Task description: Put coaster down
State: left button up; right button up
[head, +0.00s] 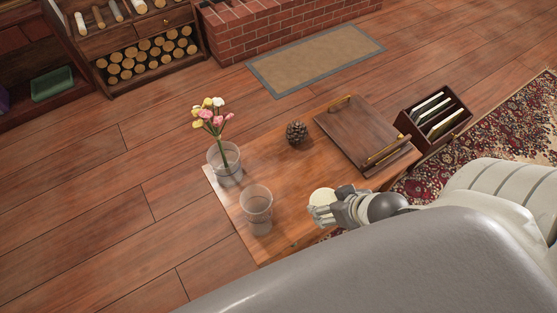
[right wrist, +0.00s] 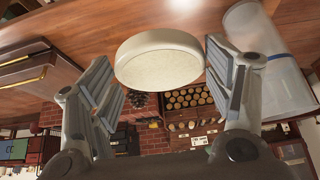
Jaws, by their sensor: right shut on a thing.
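The coaster (head: 322,199) is a round, cream-coloured disc. My right gripper (head: 329,210) is shut on it over the front right part of the wooden table (head: 277,179). In the right wrist view the coaster (right wrist: 160,58) sits between the two fingers of my right gripper (right wrist: 165,80), with its flat face to the camera. The tabletop (right wrist: 110,22) shows along the top of that view. I cannot tell whether the coaster touches the table. My left gripper is not in view.
A clear glass (head: 257,208) stands left of the coaster, and a vase of flowers (head: 226,165) behind it. A pinecone (head: 296,132) and a wooden tray (head: 352,124) are farther back. The table's middle is clear. An organizer (head: 433,116) is beyond the right edge.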

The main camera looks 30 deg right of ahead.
jog(key=shift+s+d+r, duration=0.15)
jog(key=shift+s+d, duration=0.05)
jog(key=shift+s, duration=0.15)
jog(key=w+d+f, duration=0.4)
jog(key=w, duration=0.4)
send_near(317, 180)
jog(key=shift+w+a+f+b, duration=0.2)
jog(key=shift+w, duration=0.25)
jog(key=shift+w+a+f+b, duration=0.15)
jog(key=shift+w+f+b, duration=0.05)
jog(key=shift+w, duration=0.3)
jog(key=shift+w+d+f, duration=0.3)
jog(key=shift+w+f, duration=0.2)
jog(key=shift+f, duration=0.25)
jog(key=shift+f+b, duration=0.35)
jog(key=shift+f, duration=1.15)
jog(key=o, duration=1.1)
jog(key=shift+f, duration=0.1)
jog(key=shift+c, duration=0.2)
